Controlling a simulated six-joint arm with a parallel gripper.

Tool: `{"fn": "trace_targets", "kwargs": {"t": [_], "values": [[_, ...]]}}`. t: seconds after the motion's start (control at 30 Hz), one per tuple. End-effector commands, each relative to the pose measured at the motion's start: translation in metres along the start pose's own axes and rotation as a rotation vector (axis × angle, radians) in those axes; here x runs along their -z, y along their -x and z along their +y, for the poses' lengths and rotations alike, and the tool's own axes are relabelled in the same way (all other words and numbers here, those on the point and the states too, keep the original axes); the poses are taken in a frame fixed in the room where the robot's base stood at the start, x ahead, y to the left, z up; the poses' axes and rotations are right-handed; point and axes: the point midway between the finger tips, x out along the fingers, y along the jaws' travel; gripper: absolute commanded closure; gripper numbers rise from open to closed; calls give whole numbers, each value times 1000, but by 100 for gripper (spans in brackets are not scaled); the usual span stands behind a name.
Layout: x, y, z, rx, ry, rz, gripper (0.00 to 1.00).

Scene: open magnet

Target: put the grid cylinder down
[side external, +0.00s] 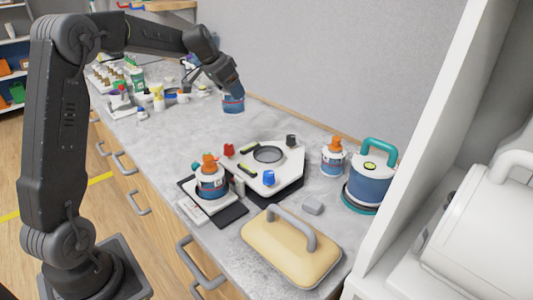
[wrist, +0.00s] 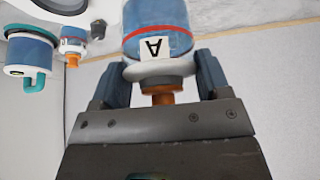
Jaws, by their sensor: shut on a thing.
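The held cylinder, which I take to be the grid cylinder, (side external: 233,105) is blue with a red band and pale rim. In the wrist view the cylinder (wrist: 157,20) shows a white label with a black "A", a white collar and an orange neck pointing toward my palm. My gripper (side external: 232,93) is shut on it, with one finger on each side of the collar in the wrist view. The cylinder is over the back part of the grey counter (side external: 180,134); I cannot tell whether its base touches. Its far side is hidden.
A similar orange-topped container (side external: 211,182) stands on a dark mat at the front. A white plate device (side external: 268,168), another orange-topped bottle (side external: 333,157), a teal-handled blue pot (side external: 370,180) and a cream handled block (side external: 291,248) stand to the right. Small items crowd the far left.

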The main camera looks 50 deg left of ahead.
Motion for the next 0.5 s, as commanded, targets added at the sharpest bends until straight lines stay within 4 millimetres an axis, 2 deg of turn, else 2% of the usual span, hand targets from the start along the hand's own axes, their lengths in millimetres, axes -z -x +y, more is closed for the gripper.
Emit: {"fn": "trace_targets", "kwargs": {"t": [0.03,0.1,0.27,0.37,0.5], "values": [[-8,13,12,-22,-40,5,63],[-19,24,26,-53,-95,9,63],[-38,41,50,-104,-187,21,63],[-43,44,59,-120,-217,26,63],[-41,32,74,-130,-232,26,63]]}}
